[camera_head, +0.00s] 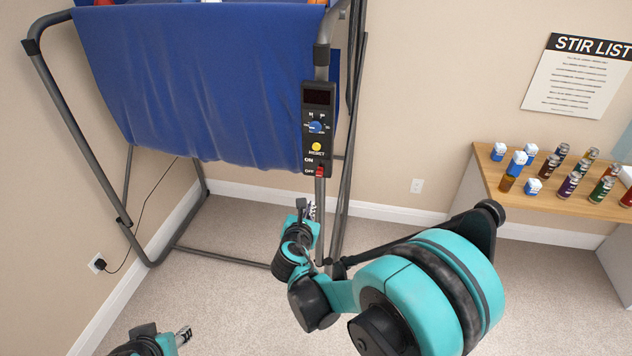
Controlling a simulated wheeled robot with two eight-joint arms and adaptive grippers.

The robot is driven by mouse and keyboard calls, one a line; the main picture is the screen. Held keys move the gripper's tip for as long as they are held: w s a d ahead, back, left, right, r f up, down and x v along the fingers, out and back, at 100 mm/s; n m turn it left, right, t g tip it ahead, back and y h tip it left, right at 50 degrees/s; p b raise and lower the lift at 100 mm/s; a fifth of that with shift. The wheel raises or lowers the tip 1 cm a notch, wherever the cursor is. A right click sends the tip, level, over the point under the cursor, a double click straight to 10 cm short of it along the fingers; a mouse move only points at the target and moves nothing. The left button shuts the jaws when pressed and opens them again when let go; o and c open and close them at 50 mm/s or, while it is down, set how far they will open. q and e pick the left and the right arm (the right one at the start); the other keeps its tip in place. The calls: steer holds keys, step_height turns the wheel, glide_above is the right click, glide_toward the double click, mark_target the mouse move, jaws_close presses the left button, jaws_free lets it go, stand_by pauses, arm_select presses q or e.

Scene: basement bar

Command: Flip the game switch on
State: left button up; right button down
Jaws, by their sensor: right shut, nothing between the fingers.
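The game's black control box (317,128) is fixed to a grey post of the arcade frame. It has a dark display, a blue knob (315,127), a yellow button (316,147) and ON and OFF labels near its bottom. The small red switch (319,171) shows beside the OFF label; its exact tilt is too small to tell. My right gripper (306,208) is shut and empty, a little below the box and close to the post, apart from the switch in the picture. My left gripper (184,335) shows only partly at the bottom left, far from the box; its opening is unclear.
The blue cloth (200,80) hangs across the grey tube frame (85,155). A wooden table (549,207) with several cans and blue-white boxes stands at the right, below a paper list (577,78). Carpet is clear between frame and table.

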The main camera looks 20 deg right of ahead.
mark_target(317, 174)
stand_by(0.3)
steer(key=b+x, duration=0.3)
steer(key=x, duration=0.7)
steer(key=r, duration=0.4)
steer(key=shift+s+d, duration=0.2)
steer(key=shift+d, duration=0.15)
step_height(317, 174, up, 3)
steer(key=shift+r+p, duration=0.1)
steer(key=shift+p, duration=1)
